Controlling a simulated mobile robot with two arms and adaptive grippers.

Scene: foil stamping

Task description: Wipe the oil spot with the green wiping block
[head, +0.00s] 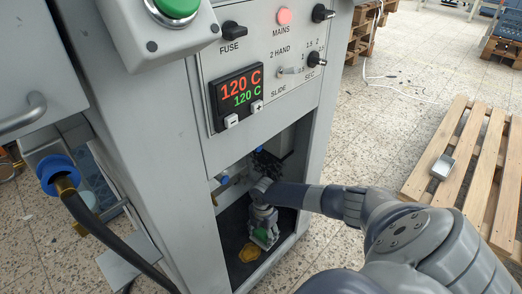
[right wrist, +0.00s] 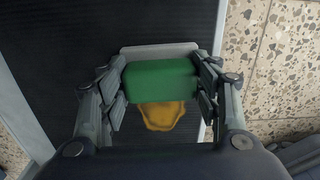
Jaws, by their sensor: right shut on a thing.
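My right gripper (head: 264,232) reaches into the open lower bay of the machine. In the right wrist view, the right gripper (right wrist: 160,85) is shut on the green wiping block (right wrist: 160,80), with its fingers on the block's left and right sides. The block also shows in the head view (head: 262,235), partly covered by the fingers. The yellow-brown oil spot (head: 250,252) lies on the dark floor of the bay, just beside the block. In the right wrist view the oil spot (right wrist: 162,115) shows below the block, its upper part hidden. I cannot tell whether the block touches the floor. My left gripper is not in view.
The bay's side post (head: 318,150) stands close to my right arm. The control panel (head: 265,60) is above the bay. A black hose with a blue fitting (head: 55,175) hangs at left. A wooden pallet (head: 475,165) with a small metal tin (head: 442,167) lies at right.

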